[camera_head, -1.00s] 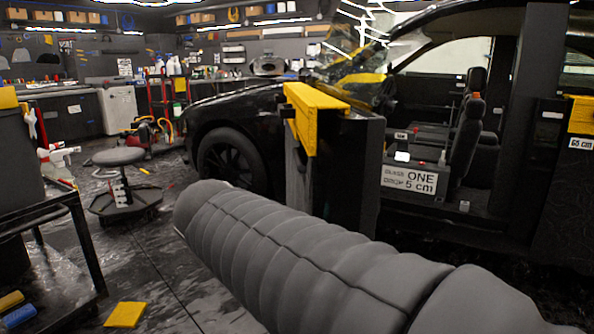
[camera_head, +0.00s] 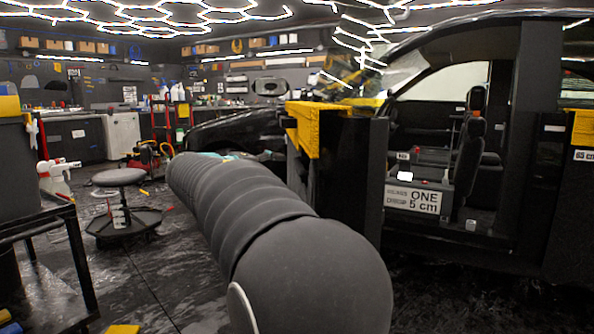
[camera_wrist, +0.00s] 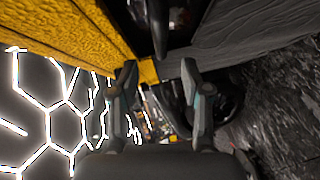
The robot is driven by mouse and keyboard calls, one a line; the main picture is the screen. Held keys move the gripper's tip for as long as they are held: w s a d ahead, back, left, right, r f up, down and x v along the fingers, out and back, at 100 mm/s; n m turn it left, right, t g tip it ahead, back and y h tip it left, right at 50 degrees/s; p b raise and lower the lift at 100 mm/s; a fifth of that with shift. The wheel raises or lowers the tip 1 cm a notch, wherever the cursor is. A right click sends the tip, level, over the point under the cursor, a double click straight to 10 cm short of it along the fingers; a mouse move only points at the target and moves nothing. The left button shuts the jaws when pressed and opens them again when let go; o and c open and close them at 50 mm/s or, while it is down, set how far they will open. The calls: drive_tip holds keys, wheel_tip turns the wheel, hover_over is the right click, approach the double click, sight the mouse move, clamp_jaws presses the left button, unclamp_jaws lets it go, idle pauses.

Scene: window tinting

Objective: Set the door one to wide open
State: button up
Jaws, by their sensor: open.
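Door one (camera_head: 362,185) stands swung out from the black car, a dark panel with a yellow covering (camera_head: 318,128) over its top edge. A sign reading "ONE" and "5 cm" (camera_head: 413,199) shows beside it at the door opening. My grey arm reaches toward the outer side of the door in the head view, hiding part of it and my gripper. In the wrist view my gripper (camera_wrist: 158,78) is open, with nothing between its fingers. The yellow covering (camera_wrist: 75,35) and dark door surface (camera_wrist: 240,30) lie just beyond the fingertips; contact cannot be told.
A round stool (camera_head: 118,178) stands on the dark floor at left. A black cart (camera_head: 50,225) is at the near left. A second yellow-covered panel (camera_head: 583,130) is at the right edge. Floor between cart and arm is mostly clear.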

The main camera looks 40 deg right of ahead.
sight(301, 167)
drive_tip(key=x, duration=1)
drive_tip(key=shift+d, duration=0.15)
clamp_jaws()
